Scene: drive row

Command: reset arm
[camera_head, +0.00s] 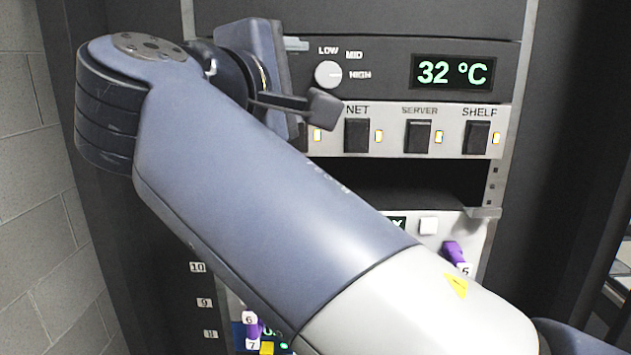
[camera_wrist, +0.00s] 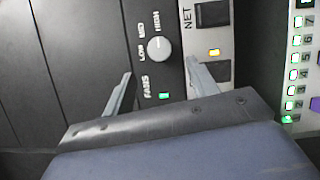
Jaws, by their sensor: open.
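My gripper (camera_head: 308,76) is in front of the left part of the rack panel in the head view, beside the fan dial. In the wrist view my gripper (camera_wrist: 159,68) has its two fingers spread apart with nothing between them. The round white dial (camera_head: 328,74) sits just beyond the fingertips, and its mark points toward HIGH; it also shows in the wrist view (camera_wrist: 159,49). I cannot tell the exact gap between the fingertips and the panel. My arm crosses the head view and hides the lower left of the rack.
A display (camera_head: 452,72) reads 32 °C. Below are dark switches NET (camera_head: 357,135), SERVER (camera_head: 418,136) and SHELF (camera_head: 477,137) with amber lights. A dark open slot (camera_head: 420,184) lies under them. A purple plug (camera_head: 454,252) sits lower right. A block wall (camera_head: 35,200) stands left.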

